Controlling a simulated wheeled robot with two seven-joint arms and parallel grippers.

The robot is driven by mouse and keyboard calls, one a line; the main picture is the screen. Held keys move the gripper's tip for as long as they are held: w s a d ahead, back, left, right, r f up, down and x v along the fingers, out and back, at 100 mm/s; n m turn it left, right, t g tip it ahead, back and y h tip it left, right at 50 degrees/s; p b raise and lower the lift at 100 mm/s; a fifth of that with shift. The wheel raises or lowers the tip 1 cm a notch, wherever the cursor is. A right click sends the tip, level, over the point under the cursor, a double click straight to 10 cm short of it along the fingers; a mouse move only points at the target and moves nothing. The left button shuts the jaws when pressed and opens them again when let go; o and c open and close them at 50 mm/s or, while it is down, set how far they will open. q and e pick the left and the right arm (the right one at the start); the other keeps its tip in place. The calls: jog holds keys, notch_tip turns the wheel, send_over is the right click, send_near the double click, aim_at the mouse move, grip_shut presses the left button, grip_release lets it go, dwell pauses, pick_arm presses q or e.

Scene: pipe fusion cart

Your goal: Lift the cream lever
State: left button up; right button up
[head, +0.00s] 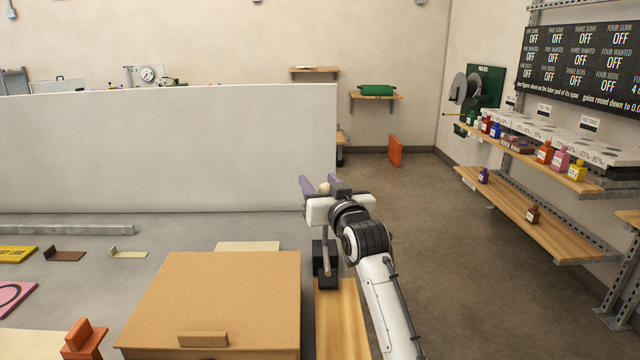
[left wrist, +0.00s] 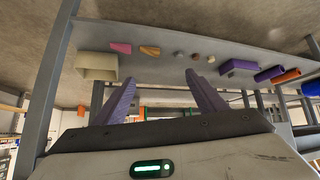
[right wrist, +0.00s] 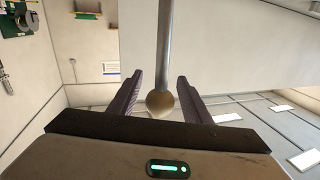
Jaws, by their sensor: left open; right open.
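The cream lever shows in the head view as a round cream knob (head: 325,187) above a black base block (head: 326,274), with a grey rod partly hidden by my gripper. In the right wrist view the cream knob (right wrist: 160,103) sits at the end of a grey metal rod (right wrist: 163,45). My right gripper (head: 321,183) is open, with its two purple fingers on either side of the knob. A gap shows on both sides in the right wrist view. My left gripper (left wrist: 160,79) is open and empty in its own wrist view, and is outside the head view.
A brown box (head: 225,290) stands left of the lever, beside a wooden board (head: 341,320). A white partition (head: 170,150) rises behind. Shelves with bottles (head: 545,215) line the right wall. The left wrist view shows a grey ledge (left wrist: 140,38) with several coloured blocks.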

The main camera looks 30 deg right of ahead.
grip_shut()
